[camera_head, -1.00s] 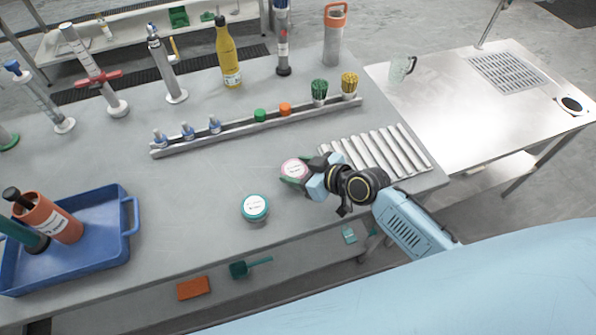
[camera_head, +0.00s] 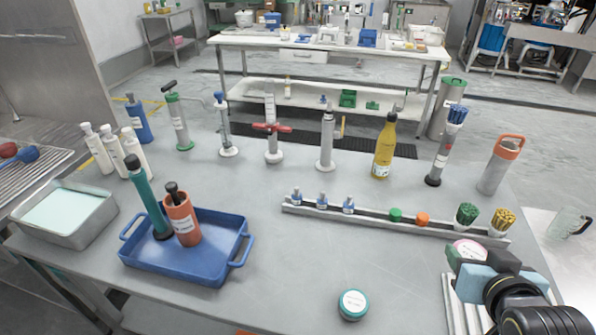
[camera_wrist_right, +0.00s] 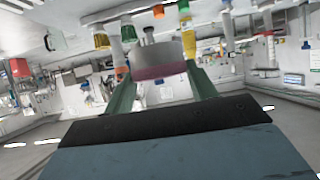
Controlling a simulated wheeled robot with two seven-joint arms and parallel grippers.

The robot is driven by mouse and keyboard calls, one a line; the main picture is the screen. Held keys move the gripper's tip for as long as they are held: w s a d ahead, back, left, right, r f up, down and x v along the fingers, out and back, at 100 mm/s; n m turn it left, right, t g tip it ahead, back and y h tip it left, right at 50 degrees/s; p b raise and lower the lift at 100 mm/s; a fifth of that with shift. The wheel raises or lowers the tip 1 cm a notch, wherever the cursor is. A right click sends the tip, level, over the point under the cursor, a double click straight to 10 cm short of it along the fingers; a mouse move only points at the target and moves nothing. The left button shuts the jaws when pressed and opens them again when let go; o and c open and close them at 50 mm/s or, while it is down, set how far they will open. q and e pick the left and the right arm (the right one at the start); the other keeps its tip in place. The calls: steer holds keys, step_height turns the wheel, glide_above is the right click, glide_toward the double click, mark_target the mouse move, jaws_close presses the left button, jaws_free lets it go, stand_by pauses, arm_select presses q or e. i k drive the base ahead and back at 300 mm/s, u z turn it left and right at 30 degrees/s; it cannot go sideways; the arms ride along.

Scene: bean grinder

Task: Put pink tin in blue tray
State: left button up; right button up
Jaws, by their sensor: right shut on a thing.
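The pink tin (camera_head: 468,248) is at the right of the head view, between the fingers of my right gripper (camera_head: 466,256). In the right wrist view the tin (camera_wrist_right: 160,72) shows its pink band between the two green fingers, which are shut on it. The blue tray (camera_head: 203,262) lies on the left part of the table, well to the left of my right gripper. It holds an orange cup (camera_head: 183,222) and a teal-handled tool (camera_head: 148,200). My left gripper is in neither view.
A teal-lidded tin (camera_head: 353,304) stands near the table's front edge. A rail (camera_head: 390,220) with small bottles, caps and brushes runs behind it. Several tall dispensers and a yellow bottle (camera_head: 384,150) stand farther back. The table between the tray and the teal-lidded tin is clear.

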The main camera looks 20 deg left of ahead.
mark_target(215, 255)
steer(key=k, duration=1.15)
steer(key=u, duration=0.55)
steer(key=i, duration=0.5)
steer(key=u, duration=0.65)
steer(key=i, duration=0.8)
